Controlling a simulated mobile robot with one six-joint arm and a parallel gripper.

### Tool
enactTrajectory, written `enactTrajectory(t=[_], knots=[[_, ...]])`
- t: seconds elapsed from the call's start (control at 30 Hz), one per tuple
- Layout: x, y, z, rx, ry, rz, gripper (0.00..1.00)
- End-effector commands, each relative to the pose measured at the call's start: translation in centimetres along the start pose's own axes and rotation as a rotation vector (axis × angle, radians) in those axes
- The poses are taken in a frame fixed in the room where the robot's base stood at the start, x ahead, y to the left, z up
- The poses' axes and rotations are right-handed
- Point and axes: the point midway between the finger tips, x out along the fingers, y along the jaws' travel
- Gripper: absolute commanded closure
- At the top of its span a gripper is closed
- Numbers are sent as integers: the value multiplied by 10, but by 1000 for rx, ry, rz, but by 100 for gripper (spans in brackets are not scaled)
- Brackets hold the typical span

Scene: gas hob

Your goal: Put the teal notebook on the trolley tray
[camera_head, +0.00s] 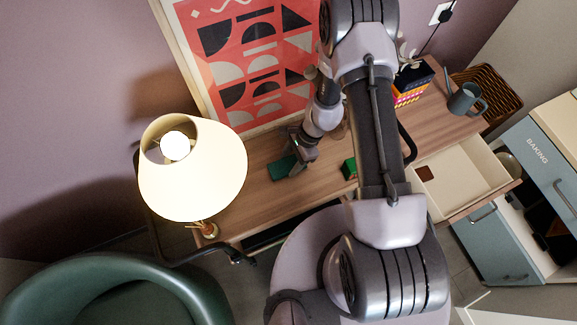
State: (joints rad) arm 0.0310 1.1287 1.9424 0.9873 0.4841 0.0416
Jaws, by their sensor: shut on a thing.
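A flat dark green-teal thing (284,167), which looks like the teal notebook, is at the jaws of my gripper (299,163). The gripper points down over the wooden top (262,205), left of the picture's middle, and is shut on this thing. The jaws hide part of it. I cannot tell whether it touches the wood. A second small green thing (349,168) is to the right, partly hidden by my arm. I cannot make out for certain which surface is the trolley tray.
A lit lamp (195,185) stands left, with a green chair (115,295) in front. A red patterned picture (250,60) leans behind. My arm hides the middle.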

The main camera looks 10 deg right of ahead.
Motion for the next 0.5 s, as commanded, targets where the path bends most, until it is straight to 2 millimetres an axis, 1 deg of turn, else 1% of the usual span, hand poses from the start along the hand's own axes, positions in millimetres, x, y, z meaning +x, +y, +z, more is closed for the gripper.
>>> enactTrajectory(t=[0.03,0.1,0.3,0.43,0.47,0.5], knots=[[13,1,-5,2,-1,2,90],[23,1,-9,0,-1,2,90],[21,0,-8,-1,0,0,90],[24,0,-10,-1,0,0,90],[24,0,-10,-2,0,1,46],[23,0,-10,-1,0,1,38]])
